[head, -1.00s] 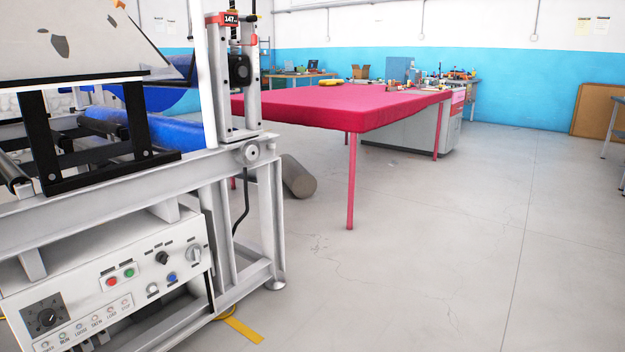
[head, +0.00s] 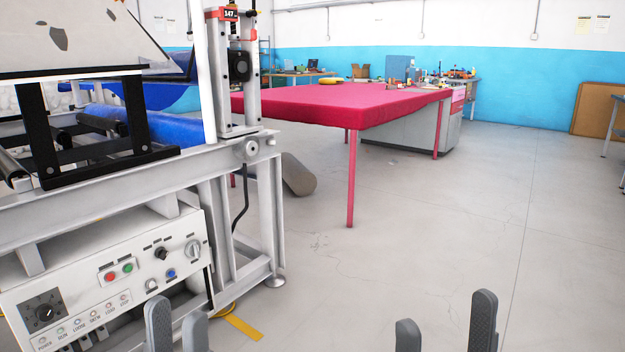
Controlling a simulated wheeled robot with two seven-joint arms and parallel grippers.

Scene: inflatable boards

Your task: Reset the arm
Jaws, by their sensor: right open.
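My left gripper (head: 177,328) shows at the bottom edge of the head view, left of the middle. Its two grey fingers point up, with a narrow gap between them and nothing visible in it. My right gripper (head: 446,325) is at the bottom edge, right of the middle. Its two dark grey fingers stand wide apart, open and empty over the pale floor. The arms behind both grippers are out of the picture.
A white machine frame with a control panel (head: 108,278) and a blue roll (head: 98,120) stands close on the left. A red-covered table (head: 340,106) stands further back, with a grey cylinder (head: 298,175) on the floor beside it. The floor (head: 430,240) ahead and right is clear.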

